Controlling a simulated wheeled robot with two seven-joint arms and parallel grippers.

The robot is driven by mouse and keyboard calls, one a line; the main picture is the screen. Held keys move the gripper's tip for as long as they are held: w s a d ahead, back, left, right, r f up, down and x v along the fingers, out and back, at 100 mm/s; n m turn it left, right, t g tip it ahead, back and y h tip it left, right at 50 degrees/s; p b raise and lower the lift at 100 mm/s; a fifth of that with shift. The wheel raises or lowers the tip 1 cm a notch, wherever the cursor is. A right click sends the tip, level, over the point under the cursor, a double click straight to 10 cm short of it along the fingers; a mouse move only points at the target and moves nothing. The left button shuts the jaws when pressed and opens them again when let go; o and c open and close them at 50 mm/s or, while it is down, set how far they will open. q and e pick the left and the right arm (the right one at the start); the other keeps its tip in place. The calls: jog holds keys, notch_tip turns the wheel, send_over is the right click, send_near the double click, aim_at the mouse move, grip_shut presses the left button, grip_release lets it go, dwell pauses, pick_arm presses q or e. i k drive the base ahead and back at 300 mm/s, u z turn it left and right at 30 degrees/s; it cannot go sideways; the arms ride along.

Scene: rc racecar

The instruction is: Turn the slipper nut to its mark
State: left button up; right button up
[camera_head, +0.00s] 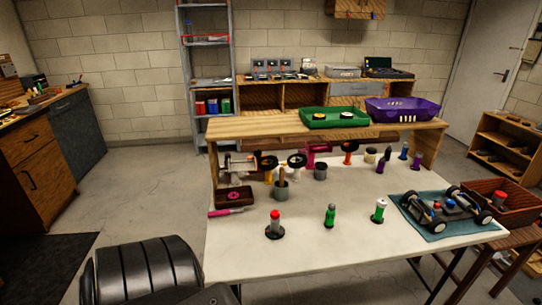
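An RC car chassis (436,217) with black-and-white wheels sits on a teal mat (408,209) at the right end of the white table (330,262). Small blue and red parts show on top of the chassis. The slipper nut and its mark are too small to make out. Neither my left gripper nor my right gripper is in view.
Several upright tools stand on the table, among them a red-topped one (275,224), a green one (330,215) and a green-and-white one (379,210). A wooden box (234,197) is at left. A brown tray (518,205) is at far right. The front of the table is clear.

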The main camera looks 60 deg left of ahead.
aim_at(274, 215)
jog(key=u, duration=0.65)
jog(key=i, duration=0.75)
jog(key=u, duration=0.9)
